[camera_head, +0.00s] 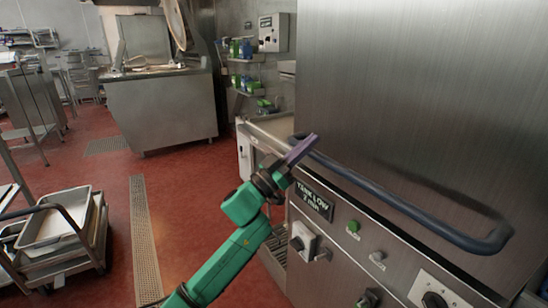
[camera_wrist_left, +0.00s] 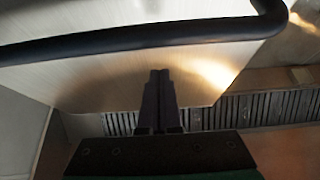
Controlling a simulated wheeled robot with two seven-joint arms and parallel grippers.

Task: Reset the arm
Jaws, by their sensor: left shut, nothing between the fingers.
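My left arm is green and comes up from the bottom of the head view. My left gripper (camera_head: 306,145) is near the left end of a dark handle bar (camera_head: 400,196) on a large steel machine (camera_head: 425,80). In the left wrist view the two dark fingers (camera_wrist_left: 159,78) are together with nothing between them. The handle bar (camera_wrist_left: 130,40) runs across the top of that view, beyond the fingertips. I cannot tell whether the gripper touches the bar. My right gripper is out of view.
A control panel with a "TANK LOW" label (camera_head: 314,201), buttons and knobs is below the handle. A cart with trays (camera_head: 58,222) stands at the left. A steel kettle unit (camera_head: 162,108) is at the back. The red floor (camera_head: 185,190) between is clear, with drain grates.

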